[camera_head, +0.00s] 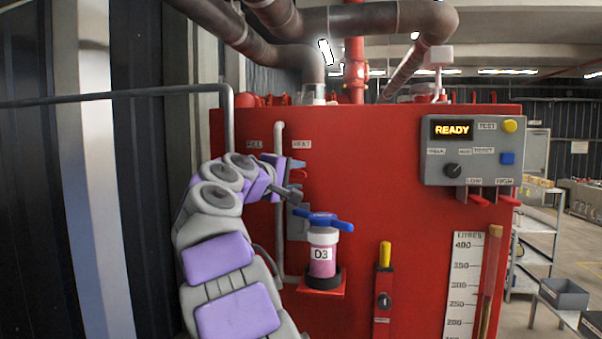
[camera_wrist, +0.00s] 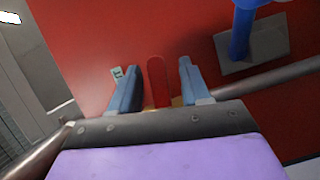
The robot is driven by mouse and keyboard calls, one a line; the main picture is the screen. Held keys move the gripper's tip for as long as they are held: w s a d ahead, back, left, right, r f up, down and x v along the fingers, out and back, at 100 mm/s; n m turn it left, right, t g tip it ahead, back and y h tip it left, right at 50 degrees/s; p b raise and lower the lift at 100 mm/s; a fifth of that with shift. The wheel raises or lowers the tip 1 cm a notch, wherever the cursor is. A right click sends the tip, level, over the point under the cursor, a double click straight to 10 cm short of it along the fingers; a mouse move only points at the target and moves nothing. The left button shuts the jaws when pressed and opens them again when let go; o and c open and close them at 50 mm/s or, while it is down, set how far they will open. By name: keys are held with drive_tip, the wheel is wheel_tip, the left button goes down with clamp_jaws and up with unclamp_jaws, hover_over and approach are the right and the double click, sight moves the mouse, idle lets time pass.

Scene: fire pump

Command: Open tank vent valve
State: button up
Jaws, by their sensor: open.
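A large red tank (camera_head: 350,140) fills the middle of the head view. My gripper (camera_head: 289,178) is at its upper left face, beside a pale vertical pipe (camera_head: 279,140) and below a small label (camera_head: 301,145) too blurred to read surely. In the wrist view, my gripper (camera_wrist: 157,78) is open, its two blue-grey fingers on either side of a red upright handle (camera_wrist: 156,84). A gap shows on both sides of the handle. Its base is hidden behind my gripper. I cannot tell for sure that this handle is the tank vent valve.
A blue part on a grey plate (camera_wrist: 252,50) shows in the wrist view. A READY control panel (camera_head: 470,150) and litre scale (camera_head: 464,280) are farther right.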

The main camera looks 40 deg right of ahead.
drive_tip(key=shift+w+d, duration=0.25)
drive_tip(key=shift+w, duration=0.05)
drive_tip(key=shift+w+a+r, duration=0.15)
drive_tip(key=shift+w+a, duration=0.05)
drive_tip(key=shift+a, duration=0.25)
drive_tip(key=shift+d, duration=0.85)
drive_tip(key=shift+c, duration=0.5)
drive_tip(key=shift+d+f, duration=0.25)
drive_tip(key=shift+d, duration=0.3)
drive_tip(key=c, duration=0.3)
drive_tip(key=shift+a, duration=0.35)
clamp_jaws()
drive_tip(key=shift+w, duration=0.1)
